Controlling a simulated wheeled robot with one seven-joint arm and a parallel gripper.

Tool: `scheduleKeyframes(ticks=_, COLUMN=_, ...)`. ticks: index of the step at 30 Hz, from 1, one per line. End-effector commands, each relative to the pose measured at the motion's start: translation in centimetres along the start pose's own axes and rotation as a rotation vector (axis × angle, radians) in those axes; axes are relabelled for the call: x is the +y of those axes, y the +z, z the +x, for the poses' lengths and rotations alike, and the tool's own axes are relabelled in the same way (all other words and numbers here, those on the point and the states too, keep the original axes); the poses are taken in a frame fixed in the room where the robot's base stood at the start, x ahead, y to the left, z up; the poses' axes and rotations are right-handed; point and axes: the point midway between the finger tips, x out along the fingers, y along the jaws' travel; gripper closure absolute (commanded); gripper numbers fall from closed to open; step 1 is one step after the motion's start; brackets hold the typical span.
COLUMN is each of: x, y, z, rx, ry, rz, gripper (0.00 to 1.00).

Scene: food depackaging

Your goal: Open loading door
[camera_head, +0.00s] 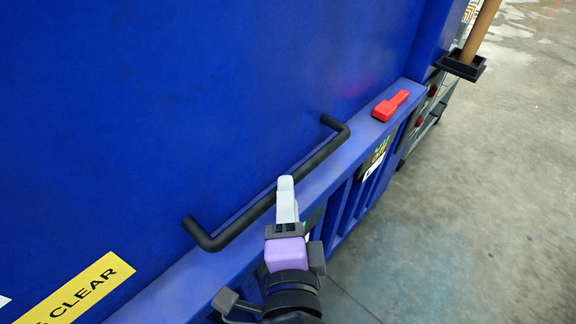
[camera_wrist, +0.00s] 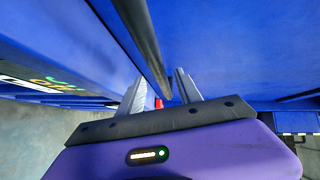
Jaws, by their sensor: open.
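The blue loading door (camera_head: 230,80) fills the left of the head view. A long black bar handle (camera_head: 275,190) is fixed to it by bent ends. My gripper (camera_head: 286,190) is at the middle of the handle, with its pale fingers over the bar. In the wrist view the handle (camera_wrist: 146,45) runs down between the two fingers of my open gripper (camera_wrist: 160,95). I cannot tell whether a finger touches the bar. A red latch (camera_head: 390,105) sits on the blue ledge right of the handle; a bit of red (camera_wrist: 159,103) shows between the fingers in the wrist view.
A blue ribbed frame (camera_head: 350,200) runs below the door, close to my gripper. A yellow label (camera_head: 75,290) is on the door at lower left. A black bracket (camera_head: 461,66) holding a wooden pole juts out at upper right. Bare concrete floor (camera_head: 480,220) lies to the right.

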Motion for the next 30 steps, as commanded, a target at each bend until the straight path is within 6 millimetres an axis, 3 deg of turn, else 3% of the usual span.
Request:
scheduleKeyframes(ticks=15, x=-0.1, y=-0.1, z=6.8, rx=0.001, ry=0.001, rz=0.0, gripper=0.59)
scheduleKeyframes(ticks=26, x=0.1, y=-0.1, z=7.4, rx=0.0, ry=0.001, rz=0.0, gripper=0.59)
scheduleKeyframes(ticks=30, x=0.1, y=-0.1, z=7.3, rx=0.0, ry=0.001, rz=0.0, gripper=0.84)
